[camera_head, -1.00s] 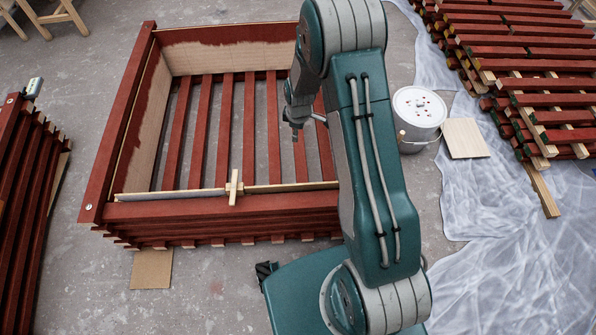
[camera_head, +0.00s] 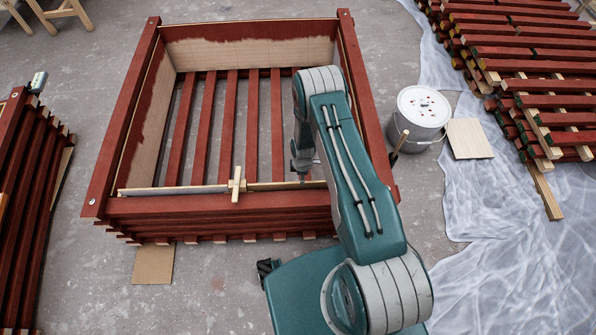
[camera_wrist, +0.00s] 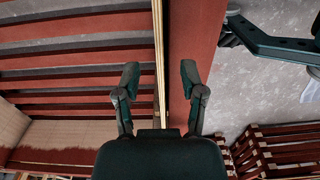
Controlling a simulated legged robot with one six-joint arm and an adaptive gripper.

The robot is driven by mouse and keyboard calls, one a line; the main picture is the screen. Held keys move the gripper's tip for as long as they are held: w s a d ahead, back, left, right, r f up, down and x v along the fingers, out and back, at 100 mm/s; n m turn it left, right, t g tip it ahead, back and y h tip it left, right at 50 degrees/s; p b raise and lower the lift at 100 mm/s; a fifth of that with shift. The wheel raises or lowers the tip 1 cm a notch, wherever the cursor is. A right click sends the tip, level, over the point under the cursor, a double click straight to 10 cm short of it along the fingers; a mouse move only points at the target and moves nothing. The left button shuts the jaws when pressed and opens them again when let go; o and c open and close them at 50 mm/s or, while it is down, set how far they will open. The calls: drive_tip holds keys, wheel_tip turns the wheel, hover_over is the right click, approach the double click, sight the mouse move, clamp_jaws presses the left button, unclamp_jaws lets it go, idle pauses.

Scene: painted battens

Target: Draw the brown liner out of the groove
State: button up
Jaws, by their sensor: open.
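The brown liner (camera_head: 272,186) is a thin tan-brown strip standing along the near rail of the red slatted crate (camera_head: 215,207), right of a small wooden cross piece (camera_head: 236,186). How deep it sits in the groove cannot be told. My gripper (camera_head: 302,172) is over the right part of this near side, close to the liner. In the wrist view my gripper (camera_wrist: 160,82) is open, with a finger on either side of the thin edge of the strip (camera_wrist: 158,50). Neither finger visibly touches it. My forearm hides the right end of the rail in the head view.
A grey strip (camera_head: 170,191) lies along the same rail, left of the cross piece. A white bucket (camera_head: 423,112) stands right of the crate, beside a pale board (camera_head: 469,138). Stacked red battens (camera_head: 540,80) and plastic sheeting (camera_head: 500,230) fill the right.

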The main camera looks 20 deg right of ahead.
sight(309, 185)
wheel_tip(309, 185, down, 6)
idle(0.4)
drive_tip(key=shift+c, duration=0.3)
clamp_jaws()
drive_tip(key=shift+r, duration=0.1)
